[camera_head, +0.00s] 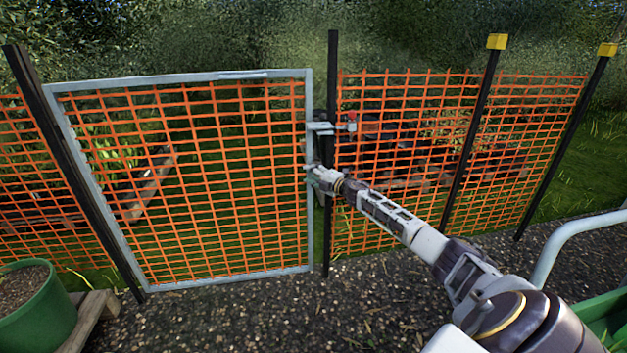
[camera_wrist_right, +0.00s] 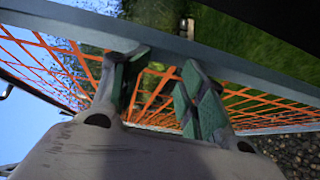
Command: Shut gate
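The gate (camera_head: 232,76) has a grey metal frame filled with orange mesh and stands upright between two dark posts. Its right upright is close beside the dark latch post (camera_head: 332,60), with a narrow gap showing. A metal latch (camera_head: 322,127) with a small red part sits at that gap. My right gripper (camera_head: 313,172) is at the gate's right upright, below the latch. In the right wrist view, its two green-padded fingers (camera_wrist_right: 163,85) are apart, with the grey gate frame (camera_wrist_right: 235,62) across their tips. Whether they touch it I cannot tell. My left gripper is out of view.
Orange mesh fence panels (camera_head: 410,135) on dark posts stand on both sides. A green pot (camera_head: 45,310) on a wooden pallet (camera_head: 92,315) is at the lower left. A grey tube rail (camera_head: 570,232) over a green tub is at the lower right. Gravel (camera_head: 255,315) before the gate is clear.

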